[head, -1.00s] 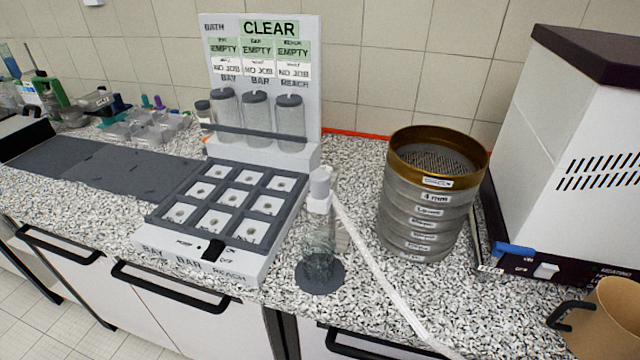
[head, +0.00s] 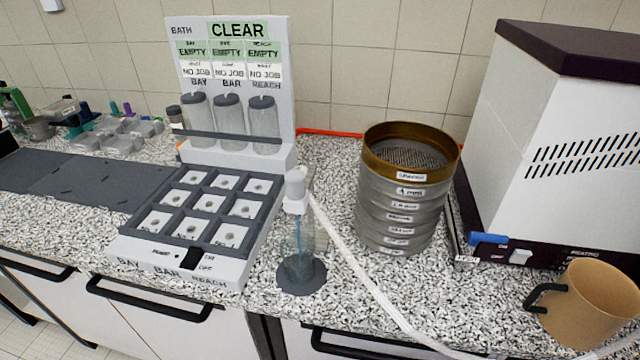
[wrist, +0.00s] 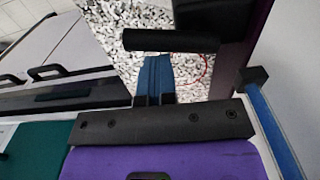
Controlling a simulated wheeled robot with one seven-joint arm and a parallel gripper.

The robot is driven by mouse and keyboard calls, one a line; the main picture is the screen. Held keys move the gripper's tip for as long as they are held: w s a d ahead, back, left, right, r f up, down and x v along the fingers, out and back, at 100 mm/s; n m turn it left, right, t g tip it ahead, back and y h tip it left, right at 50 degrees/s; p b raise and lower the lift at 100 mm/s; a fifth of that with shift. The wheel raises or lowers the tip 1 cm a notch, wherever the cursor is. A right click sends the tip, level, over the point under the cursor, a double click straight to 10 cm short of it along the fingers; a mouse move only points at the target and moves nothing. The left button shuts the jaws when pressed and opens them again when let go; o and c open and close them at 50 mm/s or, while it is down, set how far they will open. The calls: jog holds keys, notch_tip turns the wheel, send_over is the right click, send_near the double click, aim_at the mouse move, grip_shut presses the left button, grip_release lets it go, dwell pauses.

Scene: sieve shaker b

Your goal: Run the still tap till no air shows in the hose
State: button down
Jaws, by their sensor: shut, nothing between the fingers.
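A pale translucent hose (head: 375,290) runs from a white capped fitting (head: 296,187) down to the right, across the front of the worktop. Any air in the hose is too small to make out. Under the fitting, a clear vessel (head: 299,266) stands on a dark round base, with a thin blue vertical line above or in it. I cannot tell which part is the still tap. My gripper (wrist: 153,72) shows only in the wrist view. Its blue fingers are together and hold nothing, with a black bar just beyond them.
A sieve stack (head: 408,215) stands behind the hose. A white heating unit (head: 555,125) with a blue lever (head: 488,239) is at right, near a tan mug (head: 590,305). A nine-cell tray (head: 205,205) and a sign board reading CLEAR (head: 238,30) stand left.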

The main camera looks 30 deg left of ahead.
jog(key=shift+s+a, duration=0.1)
jog(key=shift+a, duration=0.1)
